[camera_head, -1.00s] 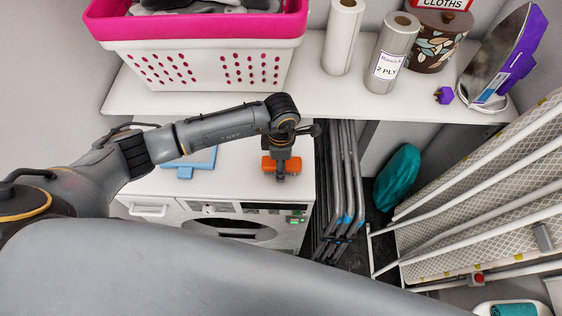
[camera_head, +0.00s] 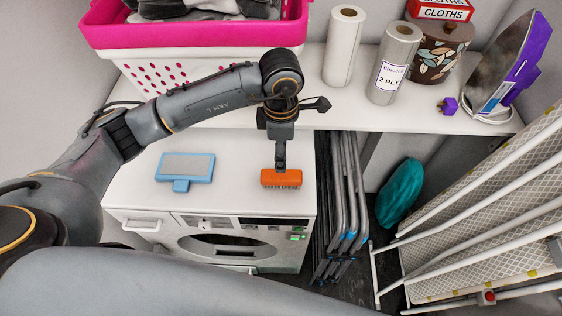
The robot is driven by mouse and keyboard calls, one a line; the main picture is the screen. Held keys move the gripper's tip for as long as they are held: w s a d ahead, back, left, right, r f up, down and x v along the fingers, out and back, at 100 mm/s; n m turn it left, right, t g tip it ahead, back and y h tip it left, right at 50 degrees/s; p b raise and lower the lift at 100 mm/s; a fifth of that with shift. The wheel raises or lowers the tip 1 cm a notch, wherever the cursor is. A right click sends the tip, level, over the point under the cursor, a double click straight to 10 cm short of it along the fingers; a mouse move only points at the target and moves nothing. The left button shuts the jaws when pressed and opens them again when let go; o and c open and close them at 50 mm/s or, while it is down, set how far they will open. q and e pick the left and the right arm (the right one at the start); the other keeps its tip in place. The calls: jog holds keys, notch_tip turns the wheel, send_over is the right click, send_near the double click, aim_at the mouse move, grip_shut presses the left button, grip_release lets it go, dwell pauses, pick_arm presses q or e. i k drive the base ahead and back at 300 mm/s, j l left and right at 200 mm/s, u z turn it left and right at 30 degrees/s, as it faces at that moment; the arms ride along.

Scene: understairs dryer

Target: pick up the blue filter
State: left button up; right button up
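The blue filter (camera_head: 185,168), a flat frame with a grey panel and a short tab, lies on the white top of the dryer (camera_head: 235,190), left of an orange brush (camera_head: 281,178). My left gripper (camera_head: 280,164) points down just above or at the back edge of the brush, to the right of the filter and apart from it. It is seen edge-on, so its finger opening does not show. The filter is now fully in sight. My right gripper is not in view.
A shelf (camera_head: 400,118) above the dryer holds a pink and white basket (camera_head: 190,68), paper rolls (camera_head: 343,45) and an iron (camera_head: 505,65). Folded grey frames (camera_head: 340,200) and an ironing board (camera_head: 490,215) stand right. The dryer top between filter and brush is clear.

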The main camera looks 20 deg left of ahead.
aim_at(181, 170)
jog(key=u, duration=1.45)
